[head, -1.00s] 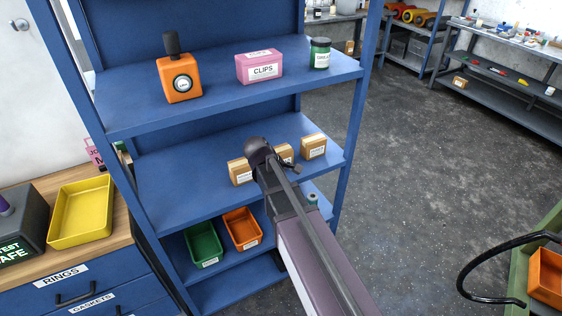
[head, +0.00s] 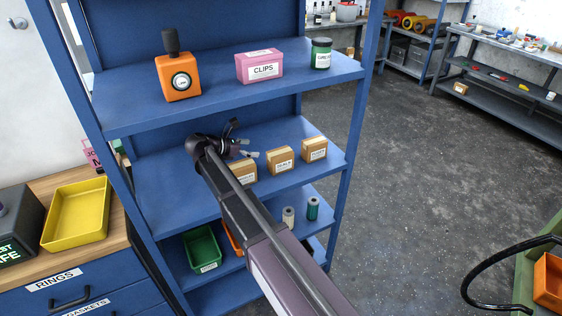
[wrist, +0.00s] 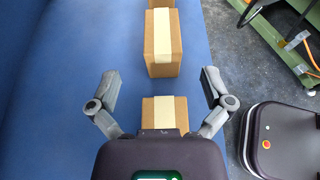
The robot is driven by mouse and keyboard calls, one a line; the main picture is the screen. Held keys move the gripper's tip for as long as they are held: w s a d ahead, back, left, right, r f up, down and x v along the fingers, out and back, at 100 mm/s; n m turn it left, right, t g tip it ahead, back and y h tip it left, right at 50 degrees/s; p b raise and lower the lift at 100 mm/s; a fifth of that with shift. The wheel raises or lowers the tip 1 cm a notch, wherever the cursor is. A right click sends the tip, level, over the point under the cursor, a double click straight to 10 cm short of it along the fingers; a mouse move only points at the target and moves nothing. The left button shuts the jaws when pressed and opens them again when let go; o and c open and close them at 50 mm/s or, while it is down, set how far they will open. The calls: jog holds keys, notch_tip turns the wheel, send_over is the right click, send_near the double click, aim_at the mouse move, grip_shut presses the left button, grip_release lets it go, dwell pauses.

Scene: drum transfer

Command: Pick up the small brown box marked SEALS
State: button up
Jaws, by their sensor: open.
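Three small brown boxes stand in a row on the middle blue shelf. In the head view the middle box (head: 280,160) has a white label that seems to read SEALS. In the wrist view it appears to be the box (wrist: 162,42) beyond my fingertips. My gripper (head: 242,141) is open and empty, above and behind the left box (head: 246,171). In the wrist view my spread fingers (wrist: 161,82) are on either side of the row. The nearest box (wrist: 165,112) lies between them, partly hidden by my gripper body.
The right box (head: 314,149) stands past the middle one; its edge shows in the wrist view (wrist: 160,3). The upper shelf (head: 215,101) overhead holds an orange device, a pink CLIPS box and a green jar. A blue post (head: 350,150) bounds the shelf's right end.

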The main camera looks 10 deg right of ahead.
jog(key=b, duration=0.3)
send_near(287, 150)
jog(key=x, duration=0.3)
jog(key=shift+w+a+f, duration=0.1)
jog(key=shift+w+f, duration=0.05)
jog(key=shift+w+d+f, duration=0.1)
jog(key=shift+w+d, duration=0.1)
jog(key=shift+d, duration=0.3)
jog(key=shift+b+x, duration=1.15)
jog(key=shift+x, duration=1.45)
jog(key=shift+s, duration=0.1)
jog(key=c, duration=1.2)
jog(key=shift+o, duration=0.2)
